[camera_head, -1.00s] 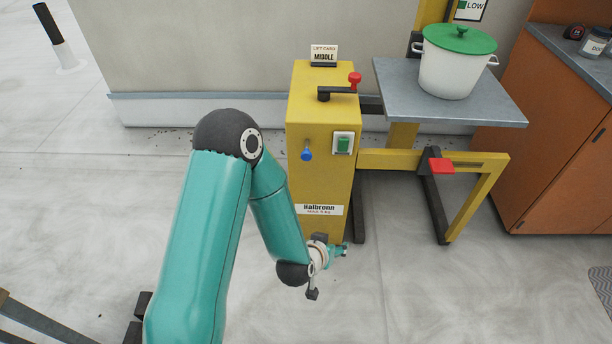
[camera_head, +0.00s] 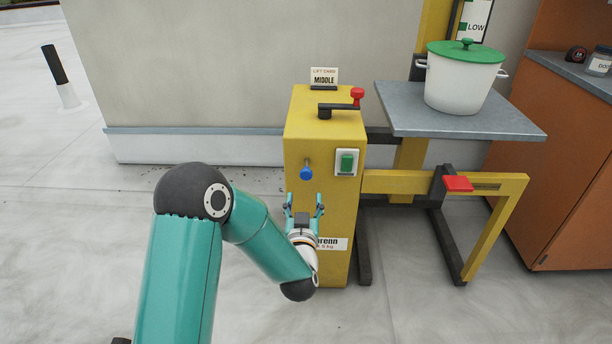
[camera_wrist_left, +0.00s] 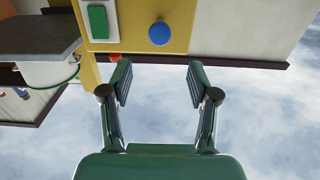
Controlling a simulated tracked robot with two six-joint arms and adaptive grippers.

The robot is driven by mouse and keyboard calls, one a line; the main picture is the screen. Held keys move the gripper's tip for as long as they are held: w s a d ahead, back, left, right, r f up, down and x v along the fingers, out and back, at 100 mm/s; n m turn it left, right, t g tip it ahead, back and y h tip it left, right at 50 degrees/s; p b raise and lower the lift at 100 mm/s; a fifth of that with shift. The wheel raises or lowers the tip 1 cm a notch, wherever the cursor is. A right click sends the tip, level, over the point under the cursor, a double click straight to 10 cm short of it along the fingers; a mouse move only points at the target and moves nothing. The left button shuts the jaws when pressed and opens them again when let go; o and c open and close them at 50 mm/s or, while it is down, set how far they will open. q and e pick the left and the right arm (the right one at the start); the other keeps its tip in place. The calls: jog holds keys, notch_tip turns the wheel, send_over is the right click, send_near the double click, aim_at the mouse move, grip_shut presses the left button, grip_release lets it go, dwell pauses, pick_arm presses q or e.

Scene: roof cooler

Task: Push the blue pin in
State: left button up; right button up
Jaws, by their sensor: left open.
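The blue pin (camera_head: 306,173) sticks out from the front face of the yellow lift column (camera_head: 325,130), left of a green switch (camera_head: 347,162). In the left wrist view the blue pin (camera_wrist_left: 159,33) shows as a round blue knob beyond the fingertips, with the green switch to its left. My left gripper (camera_head: 304,204) is open and empty, just below the pin and in front of the column. In the left wrist view its fingers (camera_wrist_left: 160,80) are spread apart, with a gap between them and the pin. My right gripper is not in view.
A crank with a red knob (camera_head: 357,95) and a card reading MIDDLE (camera_head: 324,78) are on top of the column. A white pot with a green lid (camera_head: 461,85) stands on the grey platform (camera_head: 510,122). A red pedal (camera_head: 458,184) is on the yellow frame.

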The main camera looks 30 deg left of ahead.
aim_at(306, 176)
pick_arm(q)
jog(key=x, duration=1.1)
jog(key=shift+w+b, duration=0.2)
jog(key=shift+b, duration=0.15)
grip_shut()
